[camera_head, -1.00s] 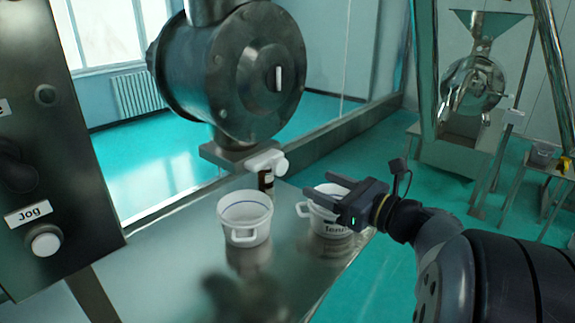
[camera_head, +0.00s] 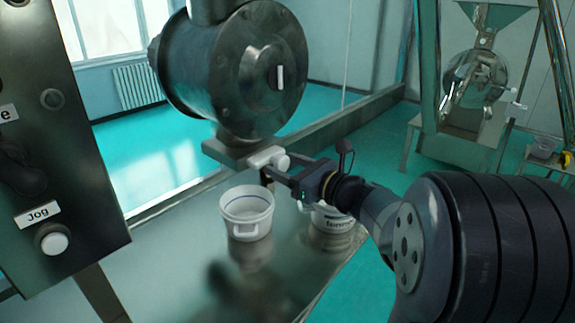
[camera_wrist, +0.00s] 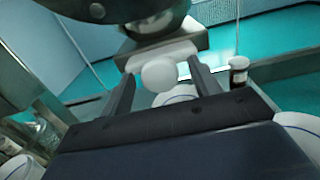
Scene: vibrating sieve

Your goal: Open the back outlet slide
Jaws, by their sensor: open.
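The outlet slide has a white rounded knob (camera_head: 272,157) on the metal plate below the steel drum (camera_head: 240,75). In the wrist view the knob (camera_wrist: 160,74) sits between my two spread fingers, with gaps at its sides. My gripper (camera_head: 281,170) is open, its fingertips at the knob in the head view. I cannot tell whether either finger touches it. The slide behind the knob is mostly hidden.
A white handled pot (camera_head: 247,216) stands on the steel table below the outlet. A second white pot (camera_head: 335,226) is partly hidden behind my gripper. A brown bottle with a white cap (camera_wrist: 238,76) stands at right. A control panel (camera_head: 50,150) is at left.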

